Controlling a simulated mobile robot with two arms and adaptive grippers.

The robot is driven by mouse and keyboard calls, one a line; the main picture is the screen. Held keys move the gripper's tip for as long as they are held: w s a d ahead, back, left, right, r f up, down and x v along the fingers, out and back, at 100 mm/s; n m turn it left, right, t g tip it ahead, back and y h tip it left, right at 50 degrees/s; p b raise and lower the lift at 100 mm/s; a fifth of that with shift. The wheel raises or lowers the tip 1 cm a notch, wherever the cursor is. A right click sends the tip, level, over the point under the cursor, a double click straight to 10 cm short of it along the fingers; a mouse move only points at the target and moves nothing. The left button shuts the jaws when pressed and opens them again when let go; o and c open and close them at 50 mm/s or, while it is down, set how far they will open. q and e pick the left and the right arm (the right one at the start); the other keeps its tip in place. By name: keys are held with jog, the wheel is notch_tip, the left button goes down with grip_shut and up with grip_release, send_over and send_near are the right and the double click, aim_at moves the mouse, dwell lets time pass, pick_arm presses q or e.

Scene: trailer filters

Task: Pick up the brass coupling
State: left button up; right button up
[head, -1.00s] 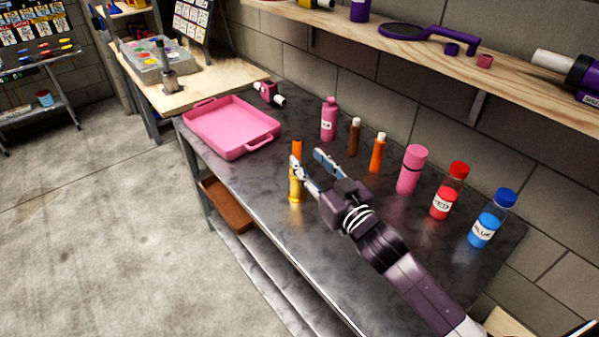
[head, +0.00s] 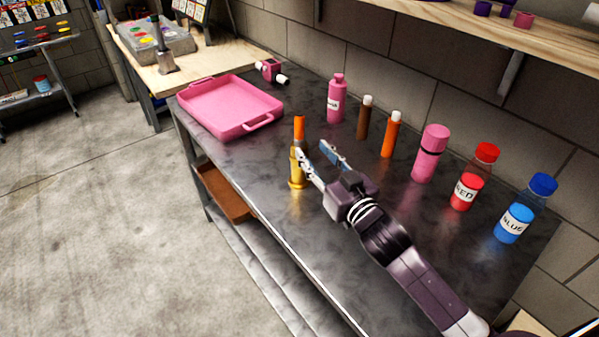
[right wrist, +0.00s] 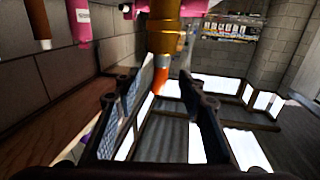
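The brass coupling (head: 297,174) is a gold piece with an orange upper part, standing upright on the dark metal table near its front edge. My right gripper (head: 313,150) is open, with its fingers apart at the height of the coupling's upper part. In the head view one finger overlaps the coupling's side. In the right wrist view the brass body (right wrist: 165,37) and orange part (right wrist: 160,76) appear ahead of and between the open fingertips (right wrist: 158,84). I cannot tell whether a finger touches it. My left gripper is not in view.
A pink tray (head: 228,127) lies on the table (head: 240,170) at the far left. Along the wall stand a pink bottle (head: 336,100), brown and orange tubes, a pink flask (head: 430,155), a red bottle (head: 468,190) and a blue bottle (head: 518,222). A wooden shelf (head: 530,42) runs above.

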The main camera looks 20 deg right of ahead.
aim_at(301, 140)
jog(key=shift+w+a, duration=0.2)
jog(key=shift+w, duration=1.05)
jog(key=shift+w+a+f+p, duration=0.1)
jog(key=shift+w+a+p, duration=0.1)
jog(key=shift+w, duration=0.65)
jog(key=shift+w+a+f+p, duration=0.1)
jog(key=shift+w+a+p, duration=0.05)
jog(key=shift+w, duration=0.7)
jog(key=shift+w+a+p, duration=0.2)
jog(key=shift+w, duration=0.65)
grip_shut()
jog(key=shift+r, duration=0.1)
